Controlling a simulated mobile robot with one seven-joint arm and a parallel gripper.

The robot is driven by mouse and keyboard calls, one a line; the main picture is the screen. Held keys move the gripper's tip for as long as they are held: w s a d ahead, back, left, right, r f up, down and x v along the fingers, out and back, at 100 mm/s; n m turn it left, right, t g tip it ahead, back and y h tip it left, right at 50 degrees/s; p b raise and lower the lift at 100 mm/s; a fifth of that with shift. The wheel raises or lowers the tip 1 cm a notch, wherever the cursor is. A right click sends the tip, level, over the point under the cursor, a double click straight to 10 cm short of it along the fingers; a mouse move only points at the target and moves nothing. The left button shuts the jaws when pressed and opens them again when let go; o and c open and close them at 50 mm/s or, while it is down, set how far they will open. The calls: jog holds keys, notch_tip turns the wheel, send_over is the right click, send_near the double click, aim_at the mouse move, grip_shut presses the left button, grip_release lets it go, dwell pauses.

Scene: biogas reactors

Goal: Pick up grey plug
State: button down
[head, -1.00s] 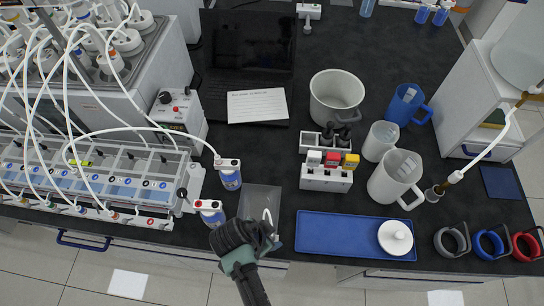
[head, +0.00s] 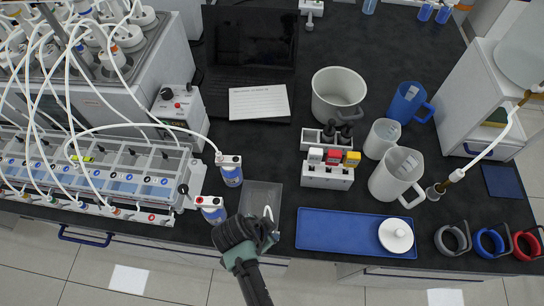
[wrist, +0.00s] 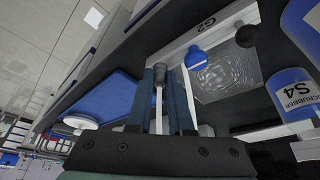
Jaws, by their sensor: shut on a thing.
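A grey plug (wrist: 164,59) with a pale stem sits at the fingertips of my gripper (wrist: 163,76) in the wrist view. The stem runs back between the two dark fingers, and the jaws are shut on it. In the head view my gripper (head: 271,236) is at the bench's front edge, beside a clear plate (head: 262,195). The arm hides the plug there. In the wrist view a blue plug (wrist: 199,57) and a black plug (wrist: 244,35) are just to the right of the grey one. A white strip marked G2 (wrist: 209,24) runs behind them.
A blue tray (head: 330,235) with a white lid (head: 396,236) lies to the right. White tubing arches over the left side.

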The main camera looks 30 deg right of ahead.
jog(key=shift+r, duration=0.1)
notch_tip(320, 180, up, 10)
jog(key=b, duration=0.1)
dwell(0.4)
dwell(0.4)
jog(key=shift+r+p, duration=0.4)
jog(key=shift+p, duration=0.2)
jog(key=shift+r+p, duration=1.1)
jog(key=shift+p, duration=0.1)
notch_tip(320, 180, up, 2)
jog(key=shift+r+p, duration=0.2)
jog(key=shift+p, duration=0.95)
